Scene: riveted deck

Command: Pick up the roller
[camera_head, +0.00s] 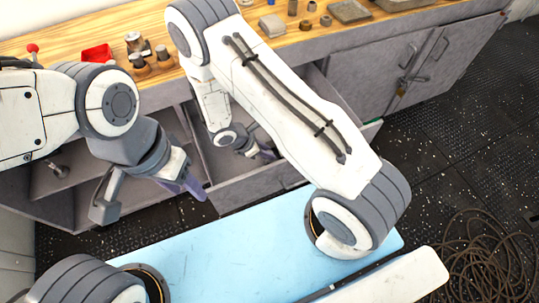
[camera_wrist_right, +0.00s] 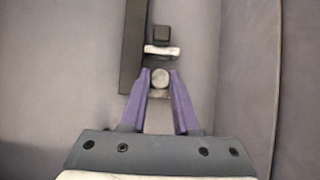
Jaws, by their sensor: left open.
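My right gripper (camera_wrist_right: 161,76) reaches down into the open drawer (camera_head: 262,186). Its purple fingers are close together, and a rounded grey piece (camera_wrist_right: 160,79) fills the space between their tips. This piece seems to be part of the roller; a pale crossbar (camera_wrist_right: 161,50) and a small dark block (camera_wrist_right: 161,33) show just beyond it. In the head view the right gripper (camera_head: 258,150) is small and partly hidden by my arm, and the roller cannot be made out. My left gripper (camera_head: 150,205) is open and empty, in front of the cabinet, left of the drawer.
A long dark bar (camera_wrist_right: 132,45) lies left of the fingers in the drawer. The wooden worktop (camera_head: 300,42) holds a red tray (camera_head: 97,54), small jars and metal parts. Locked cabinet doors (camera_head: 405,75) stand right. A coiled cable (camera_head: 487,262) lies on the dark floor.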

